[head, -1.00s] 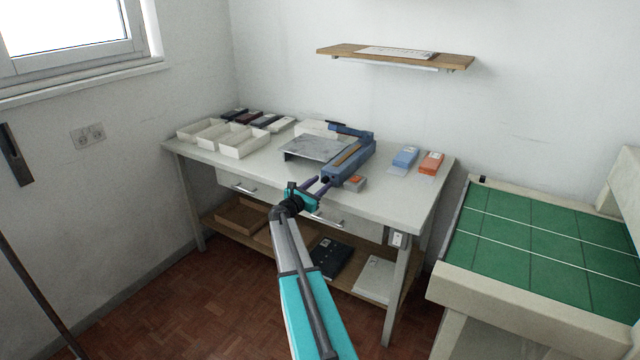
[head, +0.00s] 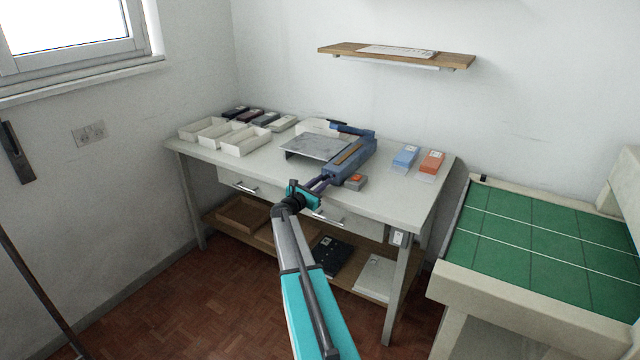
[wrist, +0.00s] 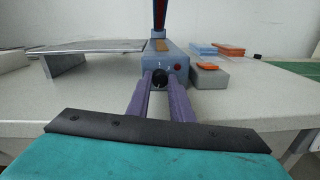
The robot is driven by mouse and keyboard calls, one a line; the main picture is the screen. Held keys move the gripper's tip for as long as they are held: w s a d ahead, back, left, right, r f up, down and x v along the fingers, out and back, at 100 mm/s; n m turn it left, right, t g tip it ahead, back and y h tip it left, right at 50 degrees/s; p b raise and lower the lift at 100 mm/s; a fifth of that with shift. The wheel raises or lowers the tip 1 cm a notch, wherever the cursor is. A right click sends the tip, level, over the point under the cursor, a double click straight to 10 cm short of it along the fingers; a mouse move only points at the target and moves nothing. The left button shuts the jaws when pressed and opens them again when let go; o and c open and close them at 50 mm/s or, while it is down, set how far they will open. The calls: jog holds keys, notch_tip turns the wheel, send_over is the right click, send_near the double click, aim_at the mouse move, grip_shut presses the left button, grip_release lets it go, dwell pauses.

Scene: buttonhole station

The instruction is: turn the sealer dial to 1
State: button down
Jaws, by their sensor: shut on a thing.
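The blue sealer (head: 351,160) stands on the table with its front end toward me. Its black dial (wrist: 161,79) is on the front face in the wrist view, beside a small red light or button (wrist: 178,67). My gripper (head: 326,181) reaches the front of the sealer. In the wrist view its two purple fingers (wrist: 160,82) sit on either side of the dial, shut on it. The dial's sides are hidden by the fingers, and its setting is too small to read.
A grey box with an orange button (head: 356,181) sits right of the sealer. A grey metal plate stand (head: 318,147) is left of it. Blue (head: 405,157) and orange (head: 432,162) packs lie further right. White trays (head: 243,142) stand at the left.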

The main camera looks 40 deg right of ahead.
jog(key=shift+d+r, duration=0.1)
jog(key=shift+d, duration=0.25)
jog(key=shift+s+d+n+b, duration=0.1)
jog(key=shift+n+b, duration=0.3)
jog(key=shift+n, duration=0.5)
jog(key=shift+n+b, duration=0.35)
jog(key=shift+n, duration=2.55)
jog(key=c, duration=1.6)
grip_release()
jog(key=shift+d, duration=0.1)
jog(key=shift+o, duration=0.2)
jog(key=shift+a, duration=0.2)
